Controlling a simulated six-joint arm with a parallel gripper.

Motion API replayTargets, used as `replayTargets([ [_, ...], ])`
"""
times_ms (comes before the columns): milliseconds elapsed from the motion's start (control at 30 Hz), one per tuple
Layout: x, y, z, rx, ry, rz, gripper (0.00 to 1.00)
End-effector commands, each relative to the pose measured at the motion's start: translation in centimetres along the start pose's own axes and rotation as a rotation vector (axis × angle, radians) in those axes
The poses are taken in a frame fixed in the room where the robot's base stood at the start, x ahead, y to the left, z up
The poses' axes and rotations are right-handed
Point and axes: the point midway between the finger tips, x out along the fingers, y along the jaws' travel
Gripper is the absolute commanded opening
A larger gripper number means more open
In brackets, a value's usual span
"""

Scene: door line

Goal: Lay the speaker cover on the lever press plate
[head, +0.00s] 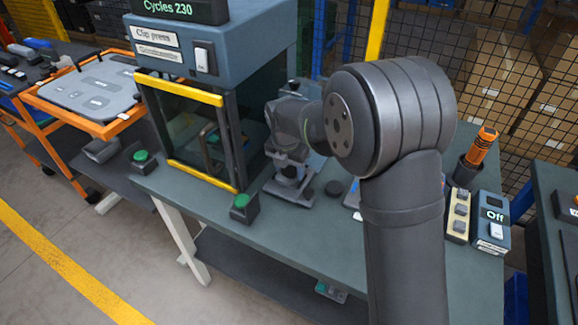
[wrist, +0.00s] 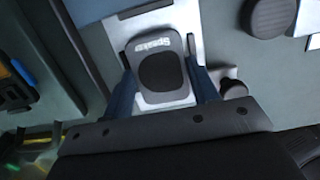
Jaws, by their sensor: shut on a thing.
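The speaker cover (wrist: 158,70) is a small grey rounded piece with a dark oval mesh and the word "Speaker" along one end. It shows in the wrist view between the two blue fingers of my gripper (wrist: 162,82), which is shut on it. A pale plate (wrist: 150,26) lies beneath or behind the cover; I cannot tell whether they touch. In the head view my gripper (head: 291,150) is over the grey base of the lever press (head: 290,194), on the bench beside the glazed cabinet. The cover cannot be made out there.
The cabinet (head: 215,120) with yellow bars stands close on the left, with green buttons (head: 241,204) in front. A switch box reading "Off" (head: 490,222) and an orange-handled tool (head: 482,146) stand at right.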

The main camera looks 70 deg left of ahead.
Motion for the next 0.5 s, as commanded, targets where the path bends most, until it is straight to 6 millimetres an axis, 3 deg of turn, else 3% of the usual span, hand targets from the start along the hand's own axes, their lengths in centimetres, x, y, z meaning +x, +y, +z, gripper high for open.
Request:
replayTargets([
  [67, -0.02, 0.01, 0.01, 0.000, 0.000, 0.000, 0.30],
  [100, -0.02, 0.00, 0.01, 0.000, 0.000, 0.000, 0.62],
  [167, -0.02, 0.01, 0.01, 0.000, 0.000, 0.000, 0.73],
  [500, -0.27, 0.02, 0.06, 0.000, -0.001, 0.001, 0.76],
])
